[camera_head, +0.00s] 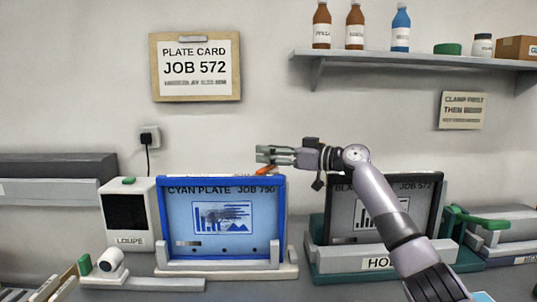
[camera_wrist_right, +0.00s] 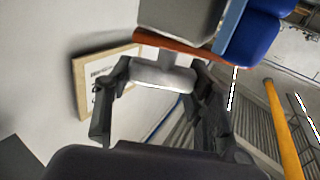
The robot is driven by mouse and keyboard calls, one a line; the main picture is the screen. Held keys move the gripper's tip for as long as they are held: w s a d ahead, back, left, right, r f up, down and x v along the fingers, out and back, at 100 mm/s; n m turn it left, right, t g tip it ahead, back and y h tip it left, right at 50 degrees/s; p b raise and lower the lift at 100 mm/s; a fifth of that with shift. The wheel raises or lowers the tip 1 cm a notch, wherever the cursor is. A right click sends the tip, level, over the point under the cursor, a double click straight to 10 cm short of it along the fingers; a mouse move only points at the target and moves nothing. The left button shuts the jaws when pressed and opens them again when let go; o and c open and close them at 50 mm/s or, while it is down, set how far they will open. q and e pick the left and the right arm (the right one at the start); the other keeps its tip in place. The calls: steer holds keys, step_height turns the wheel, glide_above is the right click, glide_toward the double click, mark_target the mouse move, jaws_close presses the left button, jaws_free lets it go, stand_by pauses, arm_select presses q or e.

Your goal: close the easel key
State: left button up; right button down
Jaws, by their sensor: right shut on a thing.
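The easel key shows in the right wrist view as a pale grey T-shaped handle (camera_wrist_right: 163,76) beside an orange-red bar (camera_wrist_right: 180,47). In the head view an orange part (camera_head: 267,171) lies at the top right corner of the blue-framed cyan plate (camera_head: 280,215), job 790. My right gripper (camera_head: 264,155) is just above that corner; in the right wrist view its fingers (camera_wrist_right: 160,90) are on either side of the grey handle and shut on it. The hold is partly hidden in the head view. My left gripper is not in view.
A black plate (camera_head: 333,213) marked job 572 stands in a green holder (camera_head: 330,262) to the right, partly behind my right arm. A loupe box (camera_head: 128,229) stands left of the cyan plate. A shelf (camera_head: 430,60) with bottles runs above on the right.

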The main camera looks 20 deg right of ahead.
steer(key=c, duration=0.7)
jaws_free()
step_height(320, 180, up, 10)
steer(key=shift+c, duration=0.6)
